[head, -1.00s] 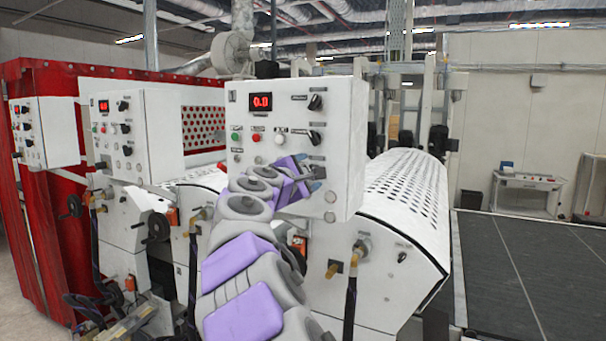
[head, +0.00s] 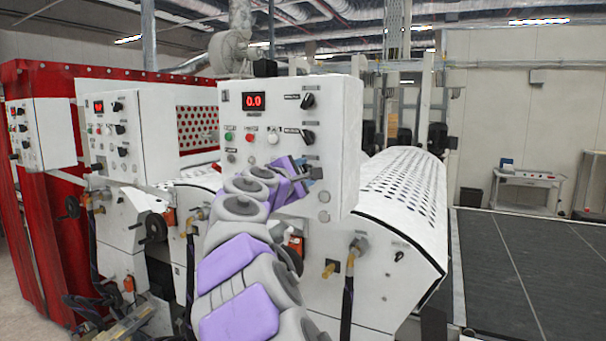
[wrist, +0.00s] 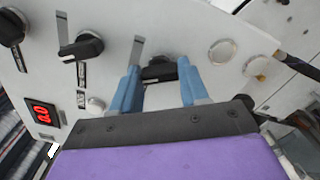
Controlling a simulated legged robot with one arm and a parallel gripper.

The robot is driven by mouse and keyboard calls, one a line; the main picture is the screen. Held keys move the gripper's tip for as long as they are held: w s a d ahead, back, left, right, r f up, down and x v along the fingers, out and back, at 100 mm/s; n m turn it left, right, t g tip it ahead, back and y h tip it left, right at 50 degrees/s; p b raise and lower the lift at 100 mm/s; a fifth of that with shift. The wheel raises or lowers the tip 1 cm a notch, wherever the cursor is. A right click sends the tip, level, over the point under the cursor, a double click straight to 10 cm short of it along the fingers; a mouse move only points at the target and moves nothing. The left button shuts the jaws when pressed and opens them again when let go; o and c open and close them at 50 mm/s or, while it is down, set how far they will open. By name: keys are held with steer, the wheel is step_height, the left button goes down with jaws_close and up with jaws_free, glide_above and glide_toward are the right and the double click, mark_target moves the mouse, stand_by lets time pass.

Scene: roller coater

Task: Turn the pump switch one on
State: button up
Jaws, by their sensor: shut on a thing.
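A white control panel (head: 237,185) with a red 0.0 display (head: 254,100) stands ahead of me. Several black rotary knobs are on its right side, including a top knob (head: 308,101) and a middle knob (head: 307,137). My gripper (wrist: 158,69) is at the lowest black knob (wrist: 160,68), with one blue finger on each side, shut on it. My purple and grey arm reaches up to it in the head view, where that knob is hidden. The knob labels are too small to read, so I cannot tell which is pump switch one.
Green (head: 229,136) and red (head: 250,138) buttons sit left of the knobs. Two round pale caps (wrist: 222,51) are beside the held knob in the wrist view.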

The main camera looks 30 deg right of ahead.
steer(key=m+b, duration=0.3)
steer(key=m, duration=0.1)
steer(key=m+b, duration=0.2)
steer(key=m, duration=0.2)
steer(key=f+m+b, duration=0.1)
steer(key=m+b, duration=0.2)
steer(key=m, duration=0.1)
steer(key=shift+d+b, duration=0.25)
steer(key=shift+b, duration=0.1)
stand_by(0.6)
steer(key=o, duration=1.1)
steer(key=shift+w+d, duration=0.1)
steer(key=shift+w, duration=0.05)
steer(key=shift+c, duration=0.2)
steer(key=shift+r, duration=0.15)
